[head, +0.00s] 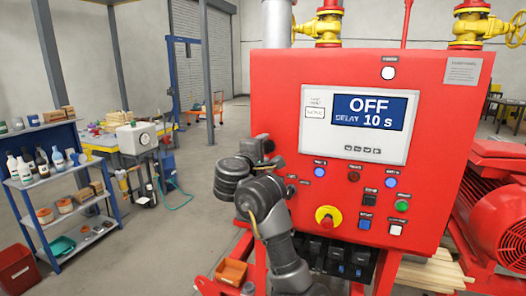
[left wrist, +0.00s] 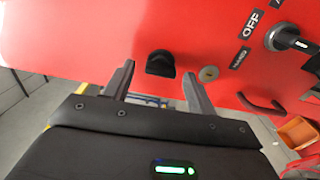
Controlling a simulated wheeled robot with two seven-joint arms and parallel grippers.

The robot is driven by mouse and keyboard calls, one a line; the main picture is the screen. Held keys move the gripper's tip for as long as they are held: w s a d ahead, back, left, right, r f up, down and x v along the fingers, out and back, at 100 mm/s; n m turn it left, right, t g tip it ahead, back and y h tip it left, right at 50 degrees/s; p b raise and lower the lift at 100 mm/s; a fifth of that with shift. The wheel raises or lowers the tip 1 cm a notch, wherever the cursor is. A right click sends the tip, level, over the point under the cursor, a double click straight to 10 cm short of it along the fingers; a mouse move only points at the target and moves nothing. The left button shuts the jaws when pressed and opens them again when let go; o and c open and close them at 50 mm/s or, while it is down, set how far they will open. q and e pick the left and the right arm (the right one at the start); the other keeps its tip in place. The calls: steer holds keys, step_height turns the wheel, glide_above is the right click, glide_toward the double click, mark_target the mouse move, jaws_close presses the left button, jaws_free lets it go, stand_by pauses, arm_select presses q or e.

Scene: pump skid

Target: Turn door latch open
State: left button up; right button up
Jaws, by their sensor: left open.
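A black latch knob (left wrist: 160,64) sits on the red side face of the cabinet (left wrist: 80,35) in the left wrist view, beside a small round brass-coloured lock (left wrist: 209,73). My left gripper (left wrist: 158,80) is open, its two fingers on either side of the knob in the picture. I cannot tell whether the fingertips touch the face or reach around the knob. In the head view my left gripper (head: 266,148) is at the left edge of the red cabinet (head: 455,120). The latch is hidden there. My right gripper is not in view.
On the same side face are a rotary switch (left wrist: 285,38) with an OFF label and a dark handle (left wrist: 262,103). The cabinet front has a display (head: 370,112) reading OFF, and a yellow-ringed red knob (head: 327,217).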

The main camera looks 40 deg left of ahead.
arm_select(q)
steer(key=p+v, duration=0.5)
steer(key=v, duration=0.2)
steer(key=shift+s+p, duration=0.2)
steer(key=shift+p, duration=0.2)
